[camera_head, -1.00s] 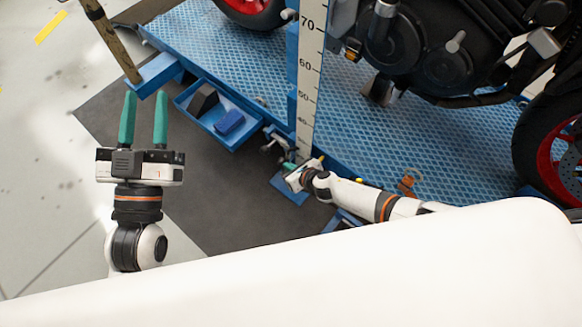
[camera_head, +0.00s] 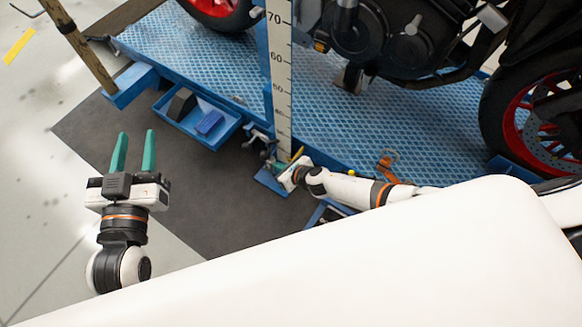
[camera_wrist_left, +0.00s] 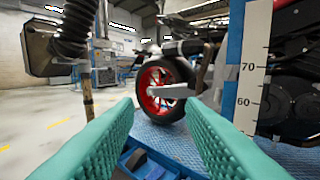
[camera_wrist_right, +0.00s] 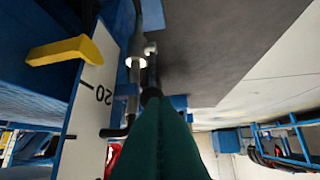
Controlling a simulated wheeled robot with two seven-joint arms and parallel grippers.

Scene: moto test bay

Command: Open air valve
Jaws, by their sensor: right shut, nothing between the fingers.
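A yellow lever (camera_wrist_right: 65,50), which may be the air valve's handle, sticks out beside the ruler in the right wrist view. It shows small near the ruler's foot in the head view (camera_head: 297,153). A grey pipe fitting (camera_wrist_right: 137,60) stands right of it in the wrist view. My right gripper (camera_wrist_right: 152,98) is shut and empty, its teal fingers pointing at the fitting, below and right of the lever. Contact cannot be told. In the head view my right gripper (camera_head: 284,172) is low by the ruler, fingertips unclear. My left gripper (camera_head: 135,152) is open and empty over the floor.
The blue platform (camera_head: 225,65) carries a motorcycle (camera_head: 410,45). The white ruler (camera_head: 279,90) rises at its near edge. A blue tray (camera_head: 228,130) with dark and blue blocks hangs left of the ruler. A post (camera_head: 80,45) stands at the left. Dark matting (camera_head: 190,190) lies clear below.

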